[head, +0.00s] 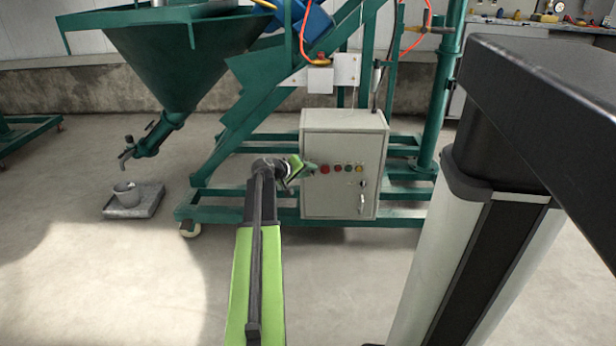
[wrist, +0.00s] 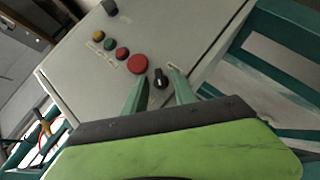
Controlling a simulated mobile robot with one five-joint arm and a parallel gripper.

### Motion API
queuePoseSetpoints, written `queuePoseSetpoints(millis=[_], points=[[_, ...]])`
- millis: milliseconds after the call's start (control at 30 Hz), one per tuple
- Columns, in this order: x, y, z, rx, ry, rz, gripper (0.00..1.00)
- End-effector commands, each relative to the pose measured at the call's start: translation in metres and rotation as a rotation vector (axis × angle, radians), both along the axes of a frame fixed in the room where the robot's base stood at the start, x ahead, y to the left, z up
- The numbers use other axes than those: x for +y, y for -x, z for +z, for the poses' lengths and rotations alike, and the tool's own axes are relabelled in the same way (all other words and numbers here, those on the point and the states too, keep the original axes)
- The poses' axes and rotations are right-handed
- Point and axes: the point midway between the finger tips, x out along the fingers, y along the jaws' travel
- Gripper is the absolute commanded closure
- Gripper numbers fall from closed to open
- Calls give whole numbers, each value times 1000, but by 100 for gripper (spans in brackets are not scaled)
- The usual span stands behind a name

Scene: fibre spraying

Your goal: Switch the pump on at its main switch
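A black rotary knob (wrist: 160,79) with a pale pointer mark is on the face of the pale grey control cabinet (head: 335,205); it looks like the main switch, though I can read no label. In the wrist view my gripper (wrist: 158,73) is open, with one green finger on each side of the knob. Whether the fingers touch the knob I cannot tell. In the head view my gripper (head: 307,169) is at the left part of the cabinet face and hides the knob.
A large red button (wrist: 137,64) is right beside the left finger, with smaller red, green and yellow buttons beyond it. A door handle (head: 362,197) sits lower on the cabinet. The green machine frame (head: 245,112) surrounds the cabinet.

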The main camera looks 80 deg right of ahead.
Motion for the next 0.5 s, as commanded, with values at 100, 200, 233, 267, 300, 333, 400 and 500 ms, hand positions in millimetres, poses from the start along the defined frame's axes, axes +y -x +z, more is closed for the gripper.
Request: queuePoseSetpoints(millis=[100, 200, 233, 267, 300, 333, 400, 500], points=[[-3, 2, -2, -1, 0, -1, 67], [-3, 3, -1, -1, 0, -1, 67], [-3, 3, -1, -1, 0, -1, 67], [-3, 3, -1, -1, 0, -1, 67], [-3, 2, -1, -1, 0, -1, 67], [-3, 2, -1, -1, 0, -1, 71], [-3, 2, -1, -1, 0, -1, 80], [-3, 3, -1, -1, 0, -1, 93]])
